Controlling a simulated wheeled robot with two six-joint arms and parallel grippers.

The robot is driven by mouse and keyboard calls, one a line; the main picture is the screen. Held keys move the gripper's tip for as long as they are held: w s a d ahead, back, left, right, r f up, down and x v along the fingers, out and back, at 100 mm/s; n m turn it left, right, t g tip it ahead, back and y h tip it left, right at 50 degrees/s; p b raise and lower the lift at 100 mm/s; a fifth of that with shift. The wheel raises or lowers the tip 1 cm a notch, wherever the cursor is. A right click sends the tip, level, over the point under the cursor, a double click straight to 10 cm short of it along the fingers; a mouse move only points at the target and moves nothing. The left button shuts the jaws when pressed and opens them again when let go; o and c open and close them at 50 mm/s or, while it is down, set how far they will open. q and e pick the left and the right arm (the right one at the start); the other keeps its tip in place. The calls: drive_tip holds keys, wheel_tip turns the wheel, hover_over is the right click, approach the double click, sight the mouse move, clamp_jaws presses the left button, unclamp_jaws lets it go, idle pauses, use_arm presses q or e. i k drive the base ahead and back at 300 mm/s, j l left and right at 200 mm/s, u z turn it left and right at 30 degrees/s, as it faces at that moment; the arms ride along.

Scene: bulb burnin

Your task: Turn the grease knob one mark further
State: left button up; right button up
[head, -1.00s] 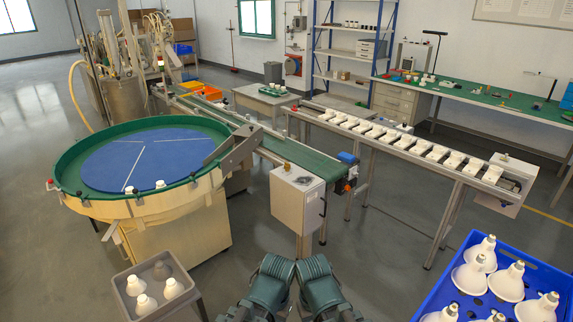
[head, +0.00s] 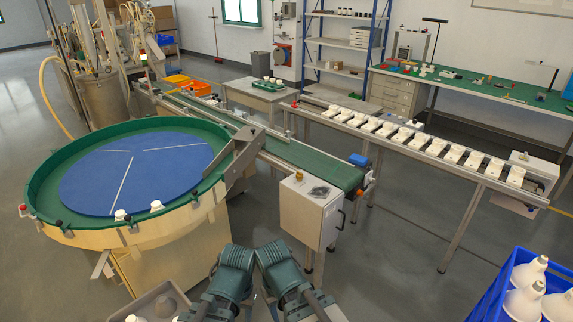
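A small brass-coloured knob-like piece (head: 299,175) stands on top of a pale control box (head: 312,212) beside the green conveyor. It may be the grease knob, but it is too small to make out any marks or its setting. A dark patch (head: 319,191) lies on the box top just right of it. My two teal arms show at the bottom middle, in front of and below the box, apart from it. No gripper fingers can be seen on either arm.
A round feeder table (head: 135,178) with a green rim fills the left. The green conveyor belt (head: 300,158) runs behind the box. A rail line with white pieces (head: 430,145) stands right. A blue crate of bulbs (head: 497,290) is at bottom right. Open floor (head: 400,260) lies between.

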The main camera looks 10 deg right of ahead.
sight(299, 175)
drive_tip(key=i+z, duration=0.2)
drive_tip(key=i, duration=0.2)
drive_tip(key=i+j+z, duration=0.2)
drive_tip(key=i, duration=0.2)
drive_tip(key=i+l+u, duration=0.2)
drive_tip(key=i+l, duration=0.5)
drive_tip(key=i, duration=0.05)
